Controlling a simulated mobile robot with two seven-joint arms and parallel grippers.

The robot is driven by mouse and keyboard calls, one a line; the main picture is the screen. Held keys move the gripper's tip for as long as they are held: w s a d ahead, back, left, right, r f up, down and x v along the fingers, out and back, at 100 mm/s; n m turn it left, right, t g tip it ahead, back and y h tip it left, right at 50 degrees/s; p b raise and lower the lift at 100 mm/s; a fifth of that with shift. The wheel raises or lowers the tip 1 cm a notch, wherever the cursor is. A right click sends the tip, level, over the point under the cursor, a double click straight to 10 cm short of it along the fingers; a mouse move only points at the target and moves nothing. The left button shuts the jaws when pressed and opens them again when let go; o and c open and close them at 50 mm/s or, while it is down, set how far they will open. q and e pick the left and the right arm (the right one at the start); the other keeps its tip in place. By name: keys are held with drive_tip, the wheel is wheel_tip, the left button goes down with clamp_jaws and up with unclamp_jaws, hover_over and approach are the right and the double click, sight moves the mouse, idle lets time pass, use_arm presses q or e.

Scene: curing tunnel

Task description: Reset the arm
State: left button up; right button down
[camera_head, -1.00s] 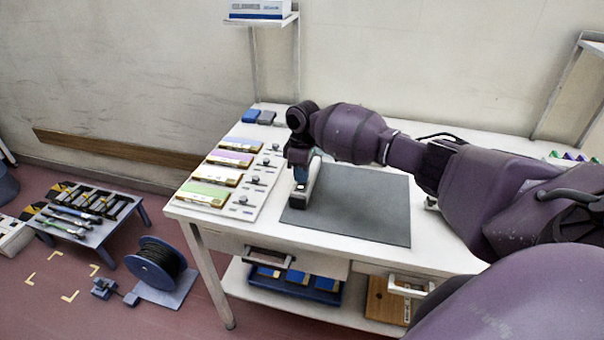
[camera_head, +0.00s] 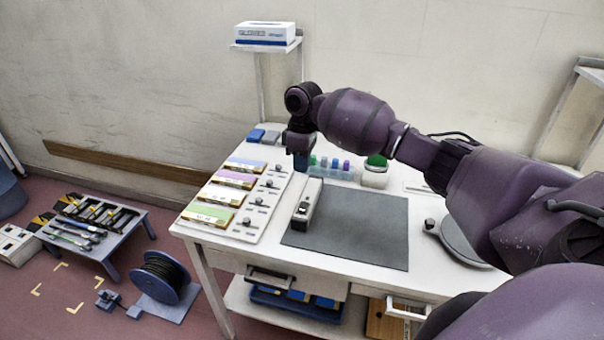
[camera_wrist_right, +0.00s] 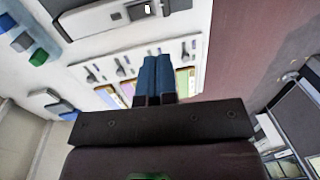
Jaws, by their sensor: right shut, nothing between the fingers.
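My right gripper (camera_head: 301,160) hangs above the back left of the dark mat, held by my purple arm that comes in from the right. In the right wrist view its blue fingers (camera_wrist_right: 157,78) are pressed together with nothing between them. A stapler-like white and dark tool (camera_head: 306,204) lies on the left edge of the dark mat (camera_head: 352,233), below and apart from the gripper. My left gripper is not in view.
The white table (camera_head: 262,253) holds a panel of coloured cards (camera_head: 250,228) at left, small coloured bottles (camera_head: 335,164) and a green-topped jar (camera_head: 376,170) behind, and a round grey-rimmed object (camera_head: 462,240) at right. A cable reel (camera_head: 160,279) stands on the floor.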

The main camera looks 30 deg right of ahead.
drive_tip(key=shift+r, duration=0.3)
idle(0.4)
drive_tip(key=w+a+r+t, duration=0.4)
drive_tip(key=w+t, duration=0.3)
drive_tip(key=w, duration=0.1)
drive_tip(key=s+a+f+t+y, duration=0.3)
drive_tip(key=s+a+f+t, duration=0.1)
drive_tip(key=a+f+t, duration=0.3)
drive_tip(key=s+f+m+h, duration=0.1)
drive_tip(key=s+f+m, duration=0.1)
drive_tip(key=s+f, duration=0.4)
drive_tip(key=s+d+f+m+g+h, duration=0.1)
drive_tip(key=s+f, duration=0.6)
drive_tip(key=s, duration=0.9)
drive_tip(key=s+f+m+h, duration=0.2)
drive_tip(key=s+f+m, duration=0.2)
drive_tip(key=s+f, duration=0.3)
drive_tip(key=s, duration=0.4)
drive_tip(key=shift+d+f, duration=0.2)
drive_tip(key=shift+f, duration=0.05)
